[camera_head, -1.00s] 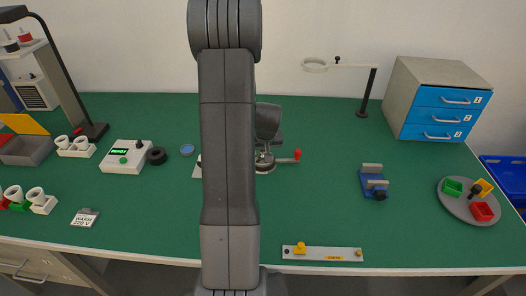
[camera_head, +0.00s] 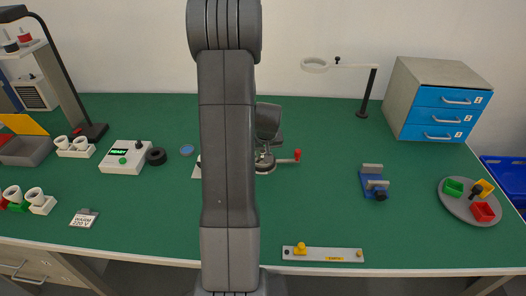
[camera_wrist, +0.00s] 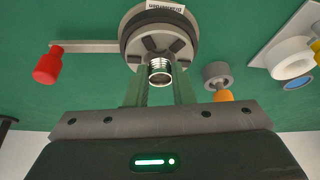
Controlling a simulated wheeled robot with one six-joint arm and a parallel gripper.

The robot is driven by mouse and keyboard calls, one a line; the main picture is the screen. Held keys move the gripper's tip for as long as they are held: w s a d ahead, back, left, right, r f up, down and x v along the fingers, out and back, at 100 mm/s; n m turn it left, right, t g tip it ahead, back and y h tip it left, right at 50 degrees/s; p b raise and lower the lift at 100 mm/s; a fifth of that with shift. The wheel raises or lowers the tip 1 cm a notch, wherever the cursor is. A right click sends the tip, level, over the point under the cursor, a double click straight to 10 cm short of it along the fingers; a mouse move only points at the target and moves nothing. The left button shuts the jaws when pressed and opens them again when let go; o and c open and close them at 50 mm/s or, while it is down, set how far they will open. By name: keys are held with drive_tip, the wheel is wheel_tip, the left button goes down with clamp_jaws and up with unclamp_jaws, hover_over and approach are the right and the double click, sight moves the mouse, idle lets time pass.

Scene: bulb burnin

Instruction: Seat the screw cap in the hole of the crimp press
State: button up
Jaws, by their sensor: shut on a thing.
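The crimp press (camera_head: 264,160) stands in the middle of the green table, partly hidden behind my arm in the head view. In the wrist view it is a round dark-rimmed grey disc (camera_wrist: 137,44) with radial slots, and its lever ends in a red knob (camera_wrist: 47,68). My gripper (camera_wrist: 160,82) is shut on the screw cap (camera_wrist: 160,66), a small silvery threaded piece. The cap shows in front of the middle of the press. The hole is hidden behind the cap, and I cannot tell whether the cap is above it or in it.
A white box with a lit green display (camera_head: 125,157) stands left of the press. A blue fixture (camera_head: 374,183) and a grey round tray (camera_head: 450,203) lie to the right. A ring lamp (camera_head: 315,66) and drawer cabinet (camera_head: 440,98) stand behind.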

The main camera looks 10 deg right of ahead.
drive_tip(key=shift+f+b, duration=0.55)
idle(0.4)
drive_tip(key=shift+r, duration=0.25)
idle(1.0)
drive_tip(key=shift+f+b, duration=0.2)
drive_tip(key=shift+b, duration=0.3)
idle(0.4)
drive_tip(key=shift+r, duration=0.2)
idle(0.9)
drive_tip(key=shift+f+b, duration=0.2)
drive_tip(key=shift+b, duration=0.3)
drive_tip(key=shift+r, duration=0.2)
idle(1.2)
drive_tip(key=o, duration=1)
drive_tip(key=v, duration=1.4)
drive_tip(key=shift+f+b, duration=0.1)
drive_tip(key=shift+b, duration=0.3)
